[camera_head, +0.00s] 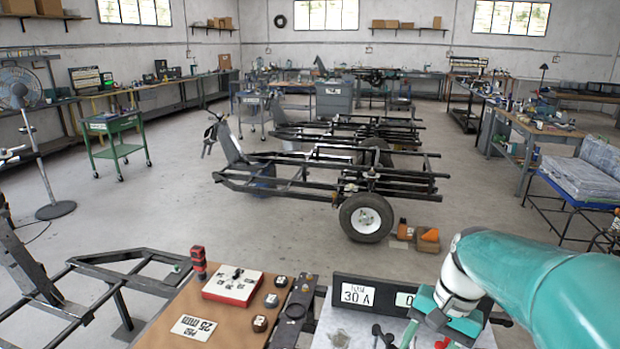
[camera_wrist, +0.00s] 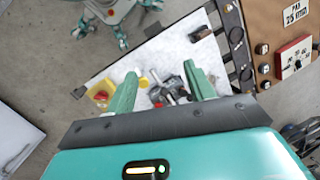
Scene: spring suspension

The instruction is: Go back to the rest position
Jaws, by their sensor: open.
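My gripper is at the lower right of the head view (camera_head: 437,338), at the end of my teal arm, over a pale worktop (camera_head: 345,325). In the wrist view my gripper (camera_wrist: 159,70) shows two green fingers spread well apart, with nothing held between them. Below and beyond the fingers, metal parts (camera_wrist: 170,92) lie on the pale worktop, which also shows in the wrist view (camera_wrist: 175,50). I cannot tell exactly what these parts are. The gripper's body hides the nearer part of the worktop.
A black panel marked 30 A (camera_head: 356,293) stands close left of my gripper. A brown board (camera_head: 180,315) with a red-and-white box (camera_head: 232,285) lies further left. A wheeled frame (camera_head: 300,180) stands on open floor beyond.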

